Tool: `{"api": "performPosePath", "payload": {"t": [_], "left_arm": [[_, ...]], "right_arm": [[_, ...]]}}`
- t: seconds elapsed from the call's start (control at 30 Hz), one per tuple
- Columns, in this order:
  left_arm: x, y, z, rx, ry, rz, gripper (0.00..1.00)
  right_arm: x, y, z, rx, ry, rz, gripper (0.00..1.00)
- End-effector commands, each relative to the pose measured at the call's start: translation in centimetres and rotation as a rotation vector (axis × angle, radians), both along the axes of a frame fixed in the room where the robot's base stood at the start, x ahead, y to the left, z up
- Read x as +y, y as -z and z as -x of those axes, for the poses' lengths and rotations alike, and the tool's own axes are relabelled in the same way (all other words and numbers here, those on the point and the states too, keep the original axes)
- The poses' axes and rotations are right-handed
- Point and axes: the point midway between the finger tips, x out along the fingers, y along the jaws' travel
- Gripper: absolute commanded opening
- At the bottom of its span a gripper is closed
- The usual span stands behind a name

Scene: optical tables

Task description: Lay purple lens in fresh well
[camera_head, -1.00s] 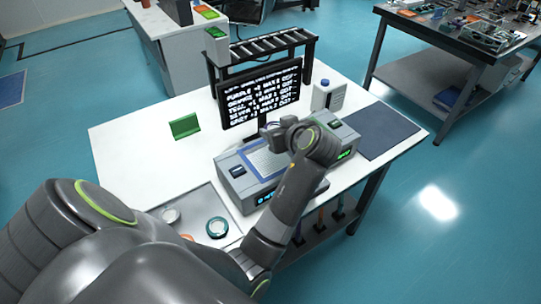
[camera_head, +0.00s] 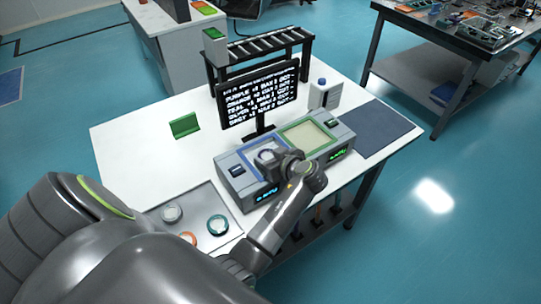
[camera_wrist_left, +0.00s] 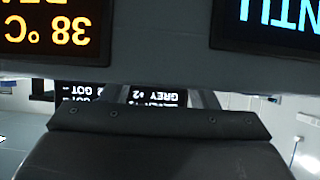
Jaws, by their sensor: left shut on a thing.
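My left gripper (camera_head: 268,156) is over the blue-framed well (camera_head: 246,160) on the left of a grey two-well unit (camera_head: 228,184). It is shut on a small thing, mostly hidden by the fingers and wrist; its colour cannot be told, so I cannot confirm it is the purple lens. I cannot tell if it touches the well. The green-framed well (camera_head: 310,137) on the right looks empty. In the left wrist view the fingers are hidden; an orange display (camera_wrist_left: 45,25) and a cyan display (camera_wrist_left: 280,20) show upside down. My right gripper is not in view.
A black monitor (camera_head: 258,97) lists colours behind the unit. A tray (camera_head: 200,197) at front left holds a pale lens (camera_head: 171,213), a teal-rimmed lens (camera_head: 218,224) and an orange one (camera_head: 189,238).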

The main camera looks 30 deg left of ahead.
Motion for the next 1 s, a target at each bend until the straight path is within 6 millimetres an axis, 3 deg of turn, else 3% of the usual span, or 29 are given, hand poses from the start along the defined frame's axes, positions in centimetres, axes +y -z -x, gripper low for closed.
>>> {"api": "performPosePath", "payload": {"t": [0.27, 0.3, 0.47, 1.0], "left_arm": [[0.0, 0.3, 0.0, 0.0, 0.0, -0.001, 0.3], [0.0, 0.2, 0.0, 0.0, 0.0, -0.001, 0.56], [0.0, 0.2, 0.0, 0.0, 0.0, -0.001, 0.75], [0.1, -0.7, -0.2, -0.001, 0.003, -0.001, 0.75]], "right_arm": [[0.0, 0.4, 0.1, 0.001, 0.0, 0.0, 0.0], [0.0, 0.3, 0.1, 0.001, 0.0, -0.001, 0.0], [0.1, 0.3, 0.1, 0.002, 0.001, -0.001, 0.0], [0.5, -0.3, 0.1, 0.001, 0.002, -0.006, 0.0]]}}
